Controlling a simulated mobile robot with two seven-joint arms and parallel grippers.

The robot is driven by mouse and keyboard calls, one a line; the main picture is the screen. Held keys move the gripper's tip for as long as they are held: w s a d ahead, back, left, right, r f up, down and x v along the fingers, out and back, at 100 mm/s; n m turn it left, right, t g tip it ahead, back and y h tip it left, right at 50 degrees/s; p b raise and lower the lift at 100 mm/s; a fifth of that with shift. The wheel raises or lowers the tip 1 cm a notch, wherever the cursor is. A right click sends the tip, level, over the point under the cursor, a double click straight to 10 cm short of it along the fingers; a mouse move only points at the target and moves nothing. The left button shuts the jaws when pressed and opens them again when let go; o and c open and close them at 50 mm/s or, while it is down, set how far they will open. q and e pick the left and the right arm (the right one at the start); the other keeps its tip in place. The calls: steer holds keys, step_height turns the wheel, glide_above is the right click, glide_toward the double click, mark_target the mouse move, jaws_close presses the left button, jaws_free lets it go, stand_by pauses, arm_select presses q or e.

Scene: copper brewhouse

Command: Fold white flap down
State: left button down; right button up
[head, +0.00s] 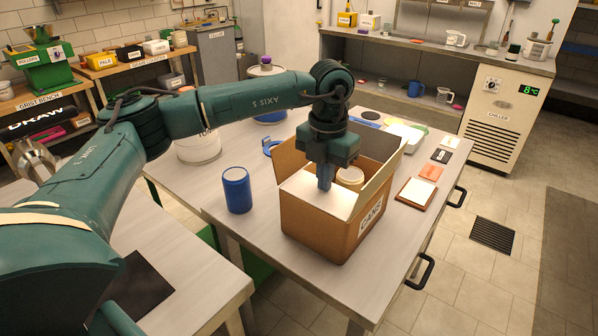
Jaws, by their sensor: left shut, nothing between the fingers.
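An open brown cardboard box (318,232) labelled "CANS" stands on the grey table. Its white flap (341,205) lies inward over the near left part of the opening, looking about level. My left gripper (325,186) points straight down over the white flap, shut and empty. Its tips are at or just above the flap; I cannot tell if they touch. A cream-lidded can (350,176) shows inside, partly hidden by the gripper. My right gripper is out of view.
A blue can (237,190) stands left of the box. A wood-edged white pad (417,192) and several small cards lie to the right. The table's front left corner is clear.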

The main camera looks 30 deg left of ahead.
arm_select(q)
steer(key=shift+f, duration=0.3)
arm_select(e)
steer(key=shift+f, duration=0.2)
arm_select(q)
steer(key=shift+r, duration=0.5)
step_height(320, 180, up, 4)
steer(key=p, duration=0.3)
steer(key=shift+f, duration=0.2)
steer(key=shift+r+p, duration=0.5)
steer(key=shift+r, duration=0.3)
step_height(320, 180, up, 3)
steer(key=shift+f+p, duration=0.1)
steer(key=shift+p, duration=0.9)
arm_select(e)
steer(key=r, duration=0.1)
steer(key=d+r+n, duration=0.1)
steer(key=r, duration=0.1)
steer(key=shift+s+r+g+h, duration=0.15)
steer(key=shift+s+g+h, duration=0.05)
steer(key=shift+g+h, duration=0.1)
